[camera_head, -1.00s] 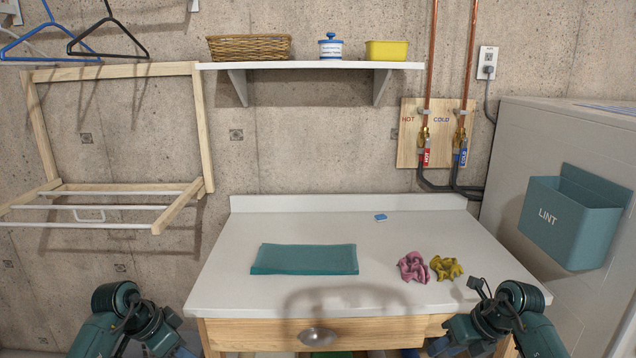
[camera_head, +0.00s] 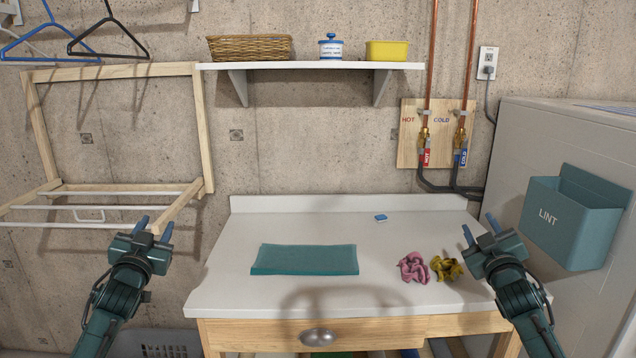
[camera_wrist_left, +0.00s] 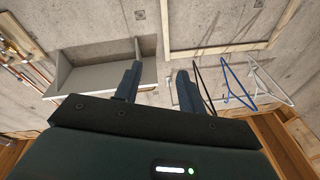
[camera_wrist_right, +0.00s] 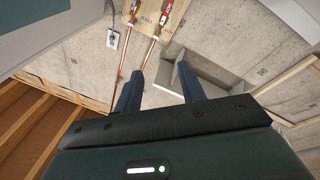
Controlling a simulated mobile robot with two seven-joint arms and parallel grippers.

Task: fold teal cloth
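The teal cloth (camera_head: 304,259) lies flat on the white tabletop, left of the middle, as a neat rectangle with a visible thickness at its front edge. My left gripper (camera_head: 153,222) is raised to the left of the table, apart from the cloth, with its fingers spread and empty. Its fingers also show apart in the left wrist view (camera_wrist_left: 155,82). My right gripper (camera_head: 478,226) is raised over the table's right side, behind and right of the scrunchies, open and empty. Its fingers also show apart in the right wrist view (camera_wrist_right: 160,85).
A pink scrunchie (camera_head: 413,267) and a yellow scrunchie (camera_head: 446,268) lie right of the cloth on the table (camera_head: 330,225). A small blue item (camera_head: 380,218) lies at the back. A wooden drying rack (camera_head: 203,140) stands left; a lint bin (camera_head: 570,220) hangs right.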

